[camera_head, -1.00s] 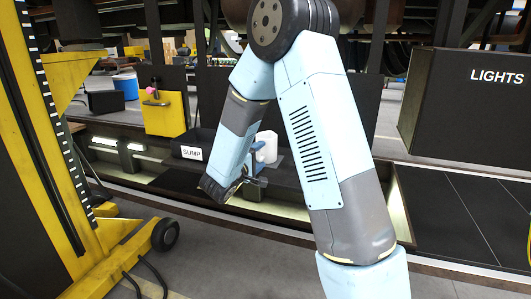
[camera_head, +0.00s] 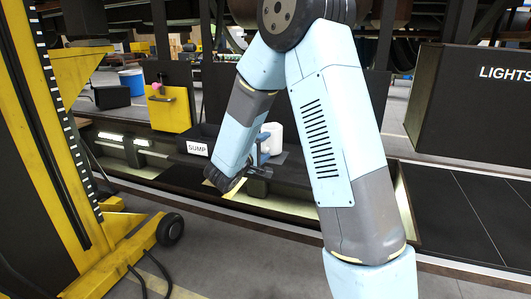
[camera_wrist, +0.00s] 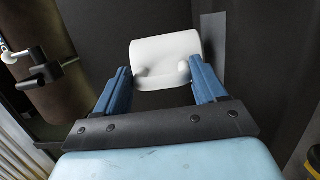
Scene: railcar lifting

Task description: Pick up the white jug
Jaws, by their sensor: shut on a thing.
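The white jug (camera_head: 273,138) stands in the dark pit area, right of the SUMP box and partly hidden behind my arm in the head view. In the wrist view the white jug (camera_wrist: 166,58) lies between the ends of my two blue fingers. My gripper (camera_wrist: 158,78) is shut on the jug, one finger at each side of it. In the head view my gripper (camera_head: 262,160) is small and partly covered by my own arm, at the jug's near side. Whether the jug's base touches the surface below cannot be told.
A black SUMP box (camera_head: 196,146) is left of the jug. A yellow holder (camera_head: 169,110) stands behind it. A yellow lifting jack (camera_head: 110,250) with a black wheel is at the left. A black LIGHTS box (camera_head: 465,110) is at the right.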

